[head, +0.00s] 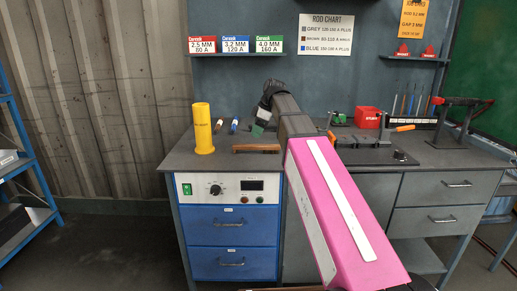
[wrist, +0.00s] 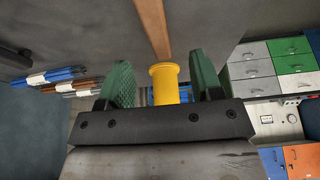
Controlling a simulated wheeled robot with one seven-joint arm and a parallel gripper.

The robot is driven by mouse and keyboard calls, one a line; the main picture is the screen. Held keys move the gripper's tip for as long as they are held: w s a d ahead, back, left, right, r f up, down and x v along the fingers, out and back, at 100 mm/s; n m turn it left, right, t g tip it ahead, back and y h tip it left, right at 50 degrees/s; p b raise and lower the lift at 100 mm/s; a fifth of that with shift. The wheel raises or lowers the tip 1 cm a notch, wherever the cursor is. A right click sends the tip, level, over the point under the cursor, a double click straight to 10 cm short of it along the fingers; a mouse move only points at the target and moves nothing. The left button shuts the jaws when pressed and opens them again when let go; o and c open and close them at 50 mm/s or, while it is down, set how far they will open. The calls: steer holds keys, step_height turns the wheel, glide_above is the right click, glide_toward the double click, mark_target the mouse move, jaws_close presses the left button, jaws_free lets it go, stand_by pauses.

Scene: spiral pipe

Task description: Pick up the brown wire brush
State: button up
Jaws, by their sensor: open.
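The brown wire brush (head: 256,148) lies on the grey workbench near its front edge, seen as a long brown bar. In the wrist view its brown bar (wrist: 152,28) runs down from the top edge to a point between and beyond the green fingers. My gripper (head: 260,123) is above the bench, just over the brush in the head view. In the wrist view my gripper (wrist: 160,65) has its two green fingers wide apart, with nothing held between them. The brush's bristles cannot be made out.
A yellow cylinder (head: 203,130) stands left of the brush; it also shows in the wrist view (wrist: 165,85). Blue and brown rods (head: 234,126) are behind. A dark fixture plate (head: 370,157), red box (head: 367,117) and clamp (head: 458,118) occupy the right side.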

mark_target(251, 145)
steer(key=shift+d+x, duration=0.1)
steer(key=shift+x, duration=1.9)
steer(key=shift+d+x, duration=0.15)
steer(key=shift+x, duration=1.8)
steer(key=shift+w+f, duration=0.1)
steer(key=shift+w, duration=0.05)
steer(key=shift+c, duration=0.3)
steer(key=c, duration=0.9)
